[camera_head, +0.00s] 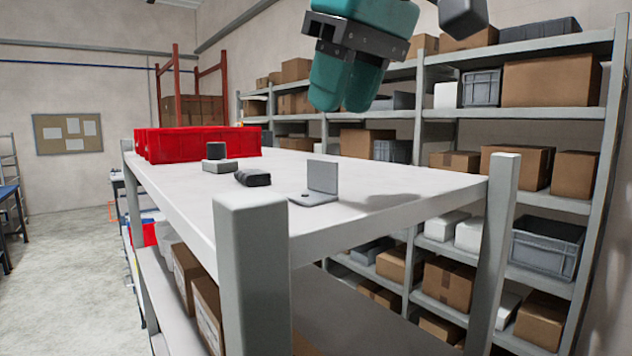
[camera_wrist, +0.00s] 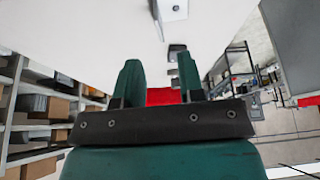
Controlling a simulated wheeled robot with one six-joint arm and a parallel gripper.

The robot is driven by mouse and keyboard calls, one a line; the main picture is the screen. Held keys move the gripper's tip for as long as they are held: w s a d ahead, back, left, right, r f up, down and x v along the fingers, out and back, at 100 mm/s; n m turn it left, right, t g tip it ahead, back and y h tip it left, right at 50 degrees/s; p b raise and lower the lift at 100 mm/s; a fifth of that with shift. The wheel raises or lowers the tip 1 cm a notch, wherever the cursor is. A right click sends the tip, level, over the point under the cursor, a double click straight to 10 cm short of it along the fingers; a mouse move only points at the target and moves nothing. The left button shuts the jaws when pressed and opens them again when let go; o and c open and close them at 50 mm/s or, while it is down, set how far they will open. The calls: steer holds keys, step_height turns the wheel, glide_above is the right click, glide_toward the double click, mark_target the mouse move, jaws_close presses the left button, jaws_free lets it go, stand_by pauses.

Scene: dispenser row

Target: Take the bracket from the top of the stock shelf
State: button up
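The bracket (camera_head: 320,178) is a grey L-shaped plate with one leg flat and one upright. It rests near the front edge of the stock shelf's white top (camera_head: 395,182). In the wrist view the bracket (camera_wrist: 172,10) shows at the top edge, partly cut off. My gripper (camera_head: 342,104) has teal fingers and hangs in the air above the shelf top, higher than the bracket and apart from it. In the wrist view the fingers of my gripper (camera_wrist: 158,75) stand apart with nothing held between them.
A black part (camera_head: 253,177) and a light block with a dark cube (camera_head: 217,160) lie left of the bracket. Red bins (camera_head: 200,143) stand at the far left. Shelf posts (camera_head: 252,275) rise at the front corners. The right part of the top is clear.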

mark_target(322, 162)
steer(key=b+x, duration=0.1)
steer(key=x, duration=0.1)
steer(key=shift+s+f+b, duration=0.1)
steer(key=shift+f+b, duration=0.25)
steer(key=shift+b, duration=0.05)
steer(key=shift+a+f, duration=0.15)
steer(key=shift+f, duration=0.15)
steer(key=shift+w+f+b, duration=0.25)
steer(key=shift+f+b, duration=0.1)
steer(key=shift+b, duration=0.1)
steer(key=p+x, duration=0.1)
steer(key=x, duration=0.3)
steer(key=shift+w+a, duration=0.1)
steer(key=shift+w, duration=0.05)
jaws_close()
